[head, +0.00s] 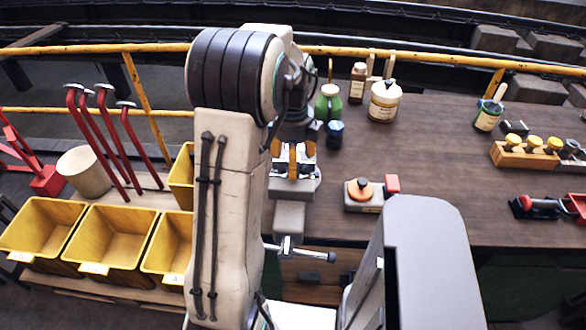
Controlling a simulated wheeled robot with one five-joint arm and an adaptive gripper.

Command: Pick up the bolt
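My gripper (293,158) points down over a grey vise (289,217) at the table's near edge, just right of my arm. Orange parts show at its fingers, close above the vise jaws. The vise's handle bar (304,252) sticks out to the right below the table edge. I cannot make out a bolt for certain in this view. The area between the fingers and jaws is small and partly covered by my gripper, so I cannot tell whether anything is held there.
The brown table (430,195) is clear in its middle. A green bottle (328,104), a dark jar (335,135) and a cream can (384,101) stand behind the vise. An orange-knobbed box (362,195) sits to its right. Yellow bins (112,240) stand left of my arm.

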